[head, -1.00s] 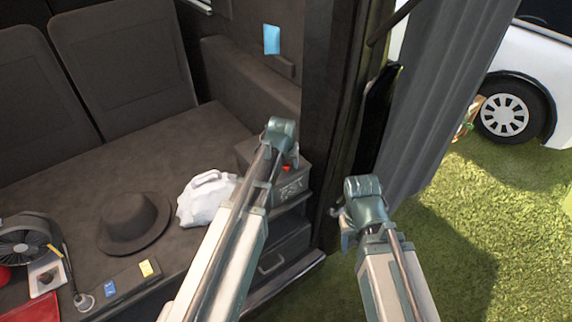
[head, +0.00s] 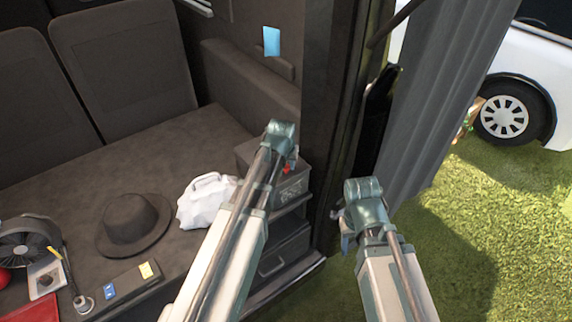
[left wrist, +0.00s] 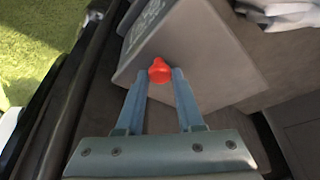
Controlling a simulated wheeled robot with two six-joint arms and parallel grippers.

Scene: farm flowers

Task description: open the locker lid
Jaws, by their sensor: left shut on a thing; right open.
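The locker (head: 292,190) is a dark grey box with pale lettering at the right end of the bench, beside the door pillar. Its red knob (head: 287,169) shows just beyond my left arm. In the left wrist view the red knob (left wrist: 160,69) sits between the fingertips of my left gripper (left wrist: 159,78), which is shut on it. A grey face of the locker (left wrist: 195,45) lies behind the knob. My left wrist hides part of the locker in the head view, and I cannot tell how far the lid is raised. My right gripper (head: 342,222) is open and empty, right of the pillar.
A fan (head: 28,243) stands at the far left. Drawers (head: 283,252) are below the locker. Open grass lies to the right, with a white vehicle behind.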

